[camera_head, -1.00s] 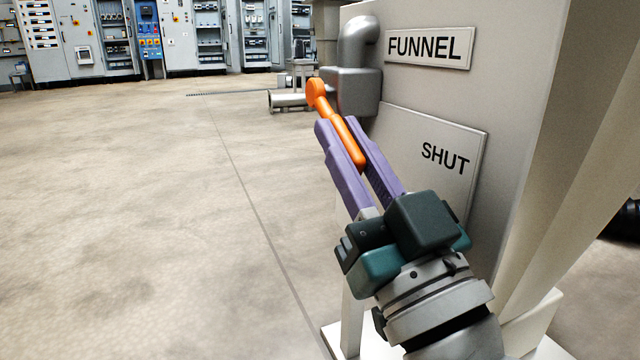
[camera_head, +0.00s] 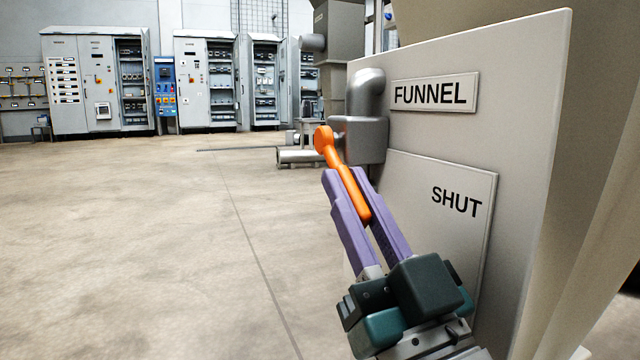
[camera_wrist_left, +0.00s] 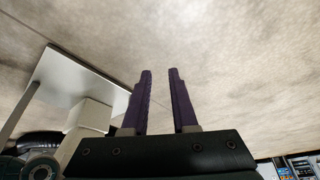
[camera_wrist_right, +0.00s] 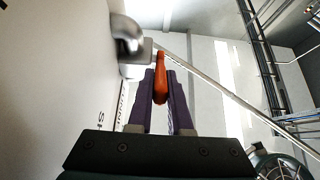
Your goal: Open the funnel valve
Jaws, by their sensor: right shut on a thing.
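The funnel valve has a grey metal body (camera_head: 360,138) with a pipe elbow, fixed to a light panel (camera_head: 535,120). Its orange lever (camera_head: 346,178) slants down and toward the right from its round pivot end. My right gripper (camera_head: 346,182) has its purple fingers on both sides of the lever, shut on it. In the right wrist view the lever (camera_wrist_right: 160,80) sits between the fingers. A FUNNEL sign (camera_head: 434,94) is above and a SHUT plate (camera_head: 455,215) lies right of the lever. My left gripper (camera_wrist_left: 158,100) is open and empty, over the floor.
The concrete floor (camera_head: 130,230) left of the panel is clear. Grey electrical cabinets (camera_head: 90,85) and a blue cabinet (camera_head: 165,87) stand far back. A low pipe piece (camera_head: 302,158) lies behind the valve.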

